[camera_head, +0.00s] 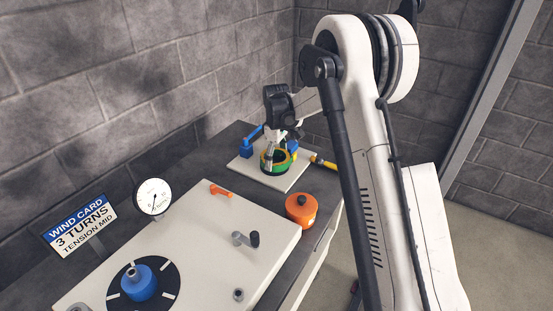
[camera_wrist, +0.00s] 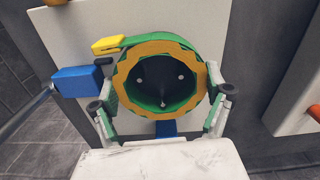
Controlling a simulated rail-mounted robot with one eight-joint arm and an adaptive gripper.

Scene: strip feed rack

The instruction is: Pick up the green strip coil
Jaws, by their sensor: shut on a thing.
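The green strip coil (camera_head: 266,166) is a ring with a green outer side at the white plate (camera_head: 246,167) at the far end of the bench. In the wrist view the coil (camera_wrist: 140,43) shows a jagged orange-yellow face around a dark hollow middle. A yellow-tipped end (camera_wrist: 107,45) sticks out to its upper left. My gripper (camera_wrist: 161,108) is shut on the coil, with one finger at its left side and one at its right. In the head view my gripper (camera_head: 272,152) comes down over the coil. I cannot tell whether the coil touches the plate.
Blue blocks (camera_wrist: 77,81) stand close beside the coil. A yellow-and-black piece (camera_head: 322,162) lies right of it. An orange round pot (camera_head: 301,208) sits nearer on the bench. A white board (camera_head: 190,240) carries a crank (camera_head: 247,239) and blue hub (camera_head: 138,282). A block wall bounds the left.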

